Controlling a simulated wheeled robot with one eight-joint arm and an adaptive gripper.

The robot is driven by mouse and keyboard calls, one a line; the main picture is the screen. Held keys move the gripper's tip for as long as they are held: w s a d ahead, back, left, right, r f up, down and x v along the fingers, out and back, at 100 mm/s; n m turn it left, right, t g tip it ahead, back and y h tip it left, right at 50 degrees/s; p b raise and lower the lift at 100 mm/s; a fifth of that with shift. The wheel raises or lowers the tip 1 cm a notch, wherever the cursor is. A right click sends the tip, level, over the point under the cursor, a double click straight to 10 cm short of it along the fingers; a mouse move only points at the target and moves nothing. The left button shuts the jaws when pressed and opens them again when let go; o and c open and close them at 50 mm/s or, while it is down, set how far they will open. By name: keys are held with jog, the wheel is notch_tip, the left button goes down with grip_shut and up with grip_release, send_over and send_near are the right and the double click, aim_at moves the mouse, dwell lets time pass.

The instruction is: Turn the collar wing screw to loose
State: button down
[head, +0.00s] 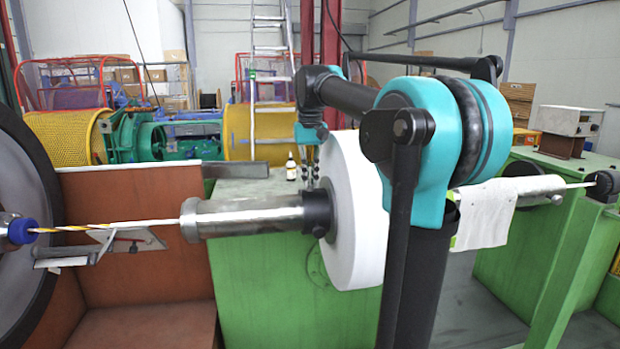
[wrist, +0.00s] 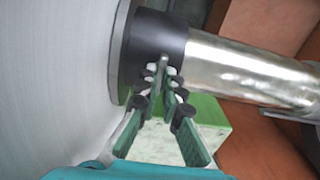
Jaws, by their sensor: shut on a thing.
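The black collar (head: 318,213) sits on the steel shaft (head: 245,216), against the hub of a white roll (head: 360,215). In the wrist view the collar (wrist: 160,42) is at the top centre, with the roll (wrist: 55,80) to its left. My gripper (head: 309,182) comes down onto the collar's top from above. In the wrist view my gripper (wrist: 163,78) has its fingertips closed together at the collar's edge, on the small grey wing screw (wrist: 162,64). The fingertips mostly hide the screw, so its turn angle cannot be told.
A green machine body (head: 255,270) stands below the shaft, with a small bottle (head: 291,166) on top. A white cloth (head: 484,213) hangs over the shaft's right part. A striped yellow strand (head: 85,227) runs left to a large wheel (head: 25,240).

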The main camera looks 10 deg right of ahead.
jog(key=c, duration=1.7)
grip_release()
jog(key=shift+r, duration=0.1)
notch_tip(320, 180, up, 12)
jog(key=shift+f, duration=0.1)
